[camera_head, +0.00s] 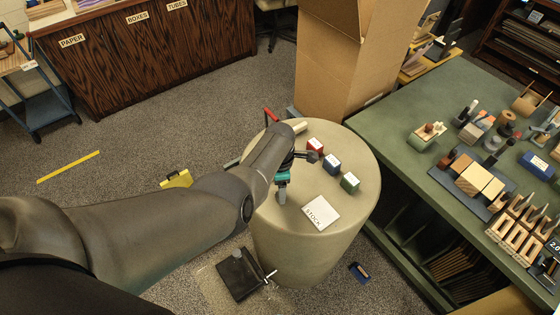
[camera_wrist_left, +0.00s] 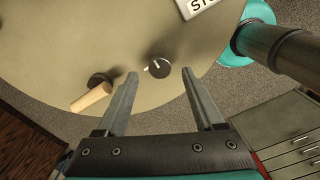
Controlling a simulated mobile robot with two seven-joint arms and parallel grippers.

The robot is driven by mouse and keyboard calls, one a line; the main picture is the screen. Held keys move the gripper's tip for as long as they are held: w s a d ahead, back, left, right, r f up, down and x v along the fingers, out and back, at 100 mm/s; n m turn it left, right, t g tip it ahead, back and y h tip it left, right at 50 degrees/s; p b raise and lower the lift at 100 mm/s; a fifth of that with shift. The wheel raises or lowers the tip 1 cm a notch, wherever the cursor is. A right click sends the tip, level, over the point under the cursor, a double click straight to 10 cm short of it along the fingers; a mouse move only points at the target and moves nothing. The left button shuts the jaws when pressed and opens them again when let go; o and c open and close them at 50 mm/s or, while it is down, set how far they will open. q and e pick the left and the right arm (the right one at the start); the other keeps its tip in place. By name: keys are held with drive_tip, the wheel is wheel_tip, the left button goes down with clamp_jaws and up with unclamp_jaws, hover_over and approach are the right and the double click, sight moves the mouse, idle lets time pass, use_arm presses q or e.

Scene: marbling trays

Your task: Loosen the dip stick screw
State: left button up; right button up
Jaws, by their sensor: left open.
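The dip stick screw appears to be the small dark round knob (camera_wrist_left: 159,67) with a white mark, on the drum top near its edge in the left wrist view. My left gripper (camera_wrist_left: 160,75) is open. Its two fingers lie to either side of the knob in the picture, with nothing held; I cannot tell how far above it they are. In the head view my left gripper (camera_head: 281,194) points down over the left part of the drum (camera_head: 295,245), and the knob cannot be made out there. My right gripper is not in view.
A cardboard box (camera_head: 345,70) stands behind.

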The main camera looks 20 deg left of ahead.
use_arm(q)
wheel_tip(320, 180, up, 5)
drive_tip(key=shift+r+p, duration=0.1)
drive_tip(key=shift+p, duration=1.1)
wheel_tip(320, 180, up, 7)
drive_tip(key=shift+r, duration=0.2)
drive_tip(key=shift+w, duration=0.1)
idle(1.7)
